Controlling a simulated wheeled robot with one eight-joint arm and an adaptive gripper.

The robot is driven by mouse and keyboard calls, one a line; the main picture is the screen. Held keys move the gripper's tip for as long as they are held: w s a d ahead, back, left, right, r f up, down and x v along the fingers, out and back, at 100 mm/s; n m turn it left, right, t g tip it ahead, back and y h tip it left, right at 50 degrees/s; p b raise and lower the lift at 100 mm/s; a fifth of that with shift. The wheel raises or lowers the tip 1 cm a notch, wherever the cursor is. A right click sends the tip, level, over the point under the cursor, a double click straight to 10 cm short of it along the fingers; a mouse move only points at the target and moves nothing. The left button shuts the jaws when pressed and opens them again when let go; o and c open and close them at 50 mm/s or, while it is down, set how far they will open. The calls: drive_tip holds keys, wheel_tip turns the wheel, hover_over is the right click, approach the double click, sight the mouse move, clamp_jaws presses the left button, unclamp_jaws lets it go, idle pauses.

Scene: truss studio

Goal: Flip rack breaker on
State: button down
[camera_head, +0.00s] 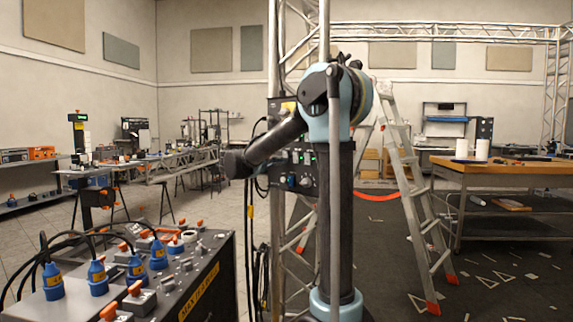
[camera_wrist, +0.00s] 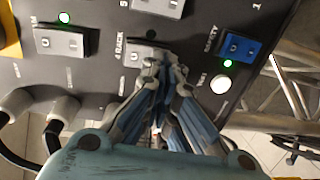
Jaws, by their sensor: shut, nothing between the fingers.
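In the wrist view, the rack breaker (camera_wrist: 143,52) is a light grey rocker on a dark panel (camera_wrist: 105,75), beside a label that reads "4 RACK". A small round dot above it looks dark. My gripper (camera_wrist: 158,70) is shut and empty. Its fingertips are at the rocker's lower right edge and cover part of it; I cannot tell whether they touch. In the head view, the breaker panel (camera_head: 303,180) is on the truss, partly behind my arm; the gripper is not clearly visible there.
A grey rocker (camera_wrist: 60,40) and the blue safety rocker (camera_wrist: 237,47) flank the rack breaker, each near a lit green lamp. Another rocker (camera_wrist: 158,6) is above. A white round button (camera_wrist: 220,84) is lower right. Truss bars (camera_wrist: 290,85), a ladder (camera_head: 410,190) and a cabled console (camera_head: 205,275) stand nearby.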

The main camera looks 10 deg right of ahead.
drive_tip(key=f+v, duration=0.3)
drive_tip(key=v, duration=1)
drive_tip(key=shift+s+a, duration=0.3)
drive_tip(key=shift+a, duration=0.1)
drive_tip(key=shift+d, duration=0.15)
drive_tip(key=s+d+f+m+g+y, duration=0.3)
drive_tip(key=s+d+f+g+y, duration=0.25)
drive_tip(key=s+d+f, duration=1)
drive_tip(key=s+f+m+g+y, duration=0.3)
drive_tip(key=s+f+y, duration=0.4)
drive_tip(key=s+f, duration=1.1)
drive_tip(key=s+m, duration=0.1)
drive_tip(key=s, duration=0.3)
drive_tip(key=shift+a+m+y, duration=0.2)
drive_tip(key=shift+m+y, duration=0.1)
drive_tip(key=shift+y, duration=0.05)
